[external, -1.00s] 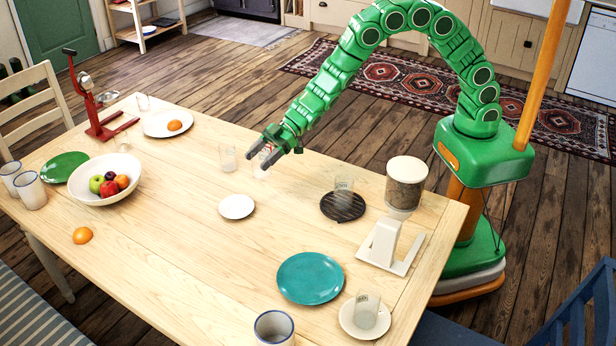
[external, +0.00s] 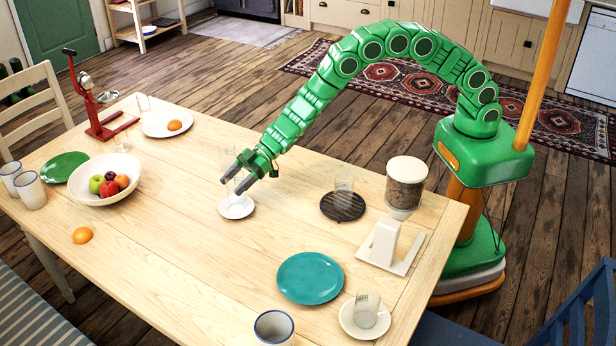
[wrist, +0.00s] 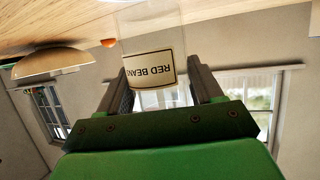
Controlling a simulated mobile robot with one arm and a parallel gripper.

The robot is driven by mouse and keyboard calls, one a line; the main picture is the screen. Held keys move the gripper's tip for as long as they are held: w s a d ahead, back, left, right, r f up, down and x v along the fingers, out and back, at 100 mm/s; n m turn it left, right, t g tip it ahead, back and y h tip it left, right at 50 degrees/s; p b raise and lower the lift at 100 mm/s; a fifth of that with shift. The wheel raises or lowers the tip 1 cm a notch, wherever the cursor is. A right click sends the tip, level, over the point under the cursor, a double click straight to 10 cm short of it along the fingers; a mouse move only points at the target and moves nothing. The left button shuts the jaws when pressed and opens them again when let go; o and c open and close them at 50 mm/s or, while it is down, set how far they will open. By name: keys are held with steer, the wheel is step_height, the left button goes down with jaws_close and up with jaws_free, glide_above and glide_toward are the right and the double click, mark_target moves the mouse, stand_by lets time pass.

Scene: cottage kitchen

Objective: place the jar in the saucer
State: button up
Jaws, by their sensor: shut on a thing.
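My gripper (external: 233,187) is over the small white saucer (external: 248,212) in the middle of the table. It is shut on a clear glass jar (wrist: 152,70) with a "RED BEANS" label, which shows between the fingers in the wrist view. In the external view the jar (external: 237,199) is mostly hidden by the fingers. Its lower end lies over the saucer; I cannot tell whether it touches. The wrist view is turned over, with the table at the top.
A jar on a dark round mat (external: 343,213), a grinder with a beans hopper (external: 406,184) and a teal plate (external: 310,278) are to the right. A white fruit bowl (external: 92,191) is left. Table around the saucer is clear.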

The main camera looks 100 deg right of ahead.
mark_target(229, 197)
steer(key=shift+w+a+f, duration=0.1)
steer(key=shift+w+f, duration=0.3)
steer(key=shift+f, duration=1.45)
steer(key=shift+f, duration=0.1)
steer(key=o, duration=1.1)
